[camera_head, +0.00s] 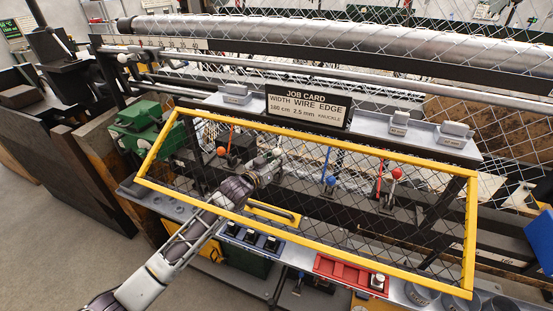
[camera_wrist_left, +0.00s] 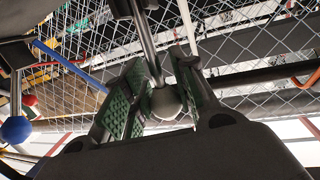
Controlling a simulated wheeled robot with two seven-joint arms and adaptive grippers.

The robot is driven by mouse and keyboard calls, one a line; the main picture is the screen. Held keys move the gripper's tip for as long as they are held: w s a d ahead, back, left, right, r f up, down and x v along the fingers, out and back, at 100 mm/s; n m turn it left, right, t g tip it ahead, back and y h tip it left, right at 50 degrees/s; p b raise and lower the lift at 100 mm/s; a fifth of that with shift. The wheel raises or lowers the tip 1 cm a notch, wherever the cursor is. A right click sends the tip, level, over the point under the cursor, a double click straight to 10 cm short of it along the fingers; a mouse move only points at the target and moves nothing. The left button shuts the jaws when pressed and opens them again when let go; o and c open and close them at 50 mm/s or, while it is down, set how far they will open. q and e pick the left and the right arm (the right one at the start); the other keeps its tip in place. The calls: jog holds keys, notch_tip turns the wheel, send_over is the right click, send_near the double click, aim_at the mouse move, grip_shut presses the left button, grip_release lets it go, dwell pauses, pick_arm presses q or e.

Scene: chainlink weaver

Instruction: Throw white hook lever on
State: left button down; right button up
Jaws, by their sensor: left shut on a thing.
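The white hook lever's ball knob (camera_head: 277,152) shows at the tip of my left gripper (camera_head: 268,166), inside the outline of the yellow-framed mesh guard. In the left wrist view the white knob (camera_wrist_left: 166,103) sits between the green-padded fingers of my left gripper (camera_wrist_left: 160,105), with its metal rod running up and away. The left gripper is shut on the knob. The lever's base is hidden behind the gripper and mesh. My right gripper is not in view.
The yellow guard frame (camera_head: 329,151) crosses under my left arm. Neighbouring levers have an orange knob (camera_head: 221,151), a blue knob (camera_head: 330,181) and a red knob (camera_head: 397,172). A job card (camera_head: 308,107) stands above. A red tray (camera_head: 350,272) lies at the front.

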pick_arm(q)
jog(key=shift+r, duration=0.1)
jog(key=c, duration=1.2)
grip_release()
jog(key=shift+o, duration=0.3)
jog(key=shift+s, duration=0.1)
jog(key=v, duration=0.7)
jog(key=shift+s+a, duration=0.2)
